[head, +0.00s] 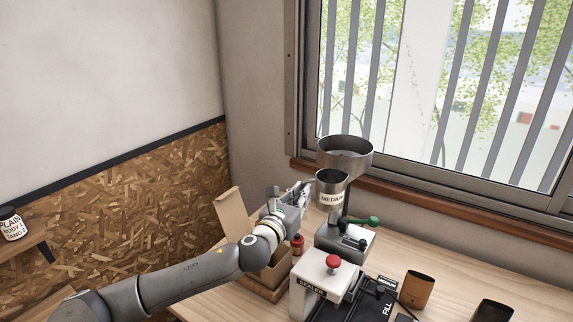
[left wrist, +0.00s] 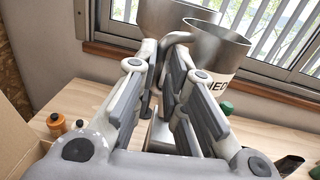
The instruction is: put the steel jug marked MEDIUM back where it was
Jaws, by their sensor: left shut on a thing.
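The steel jug (head: 331,188) is open-topped, with a white band lettered MEDIUM. It looks near upright, in front of and just below the wide steel hopper (head: 344,160). In the left wrist view the jug (left wrist: 217,50) is at the upper right, only part of its lettering showing. My left gripper (head: 301,192) is at the jug's left side. In the left wrist view its fingers (left wrist: 168,75) are shut on the jug's handle, which curves in from the rim. The jug's base is hard to see against the steel stand below (head: 343,242). My right gripper is not in view.
A green-knobbed lever (head: 368,221) sticks out right of the stand. A sealer with a red knob (head: 333,262) is in front. An open cardboard box (head: 233,215) and red jar (head: 297,244) are left. A brown pouch (head: 416,288) stands right. The window is behind.

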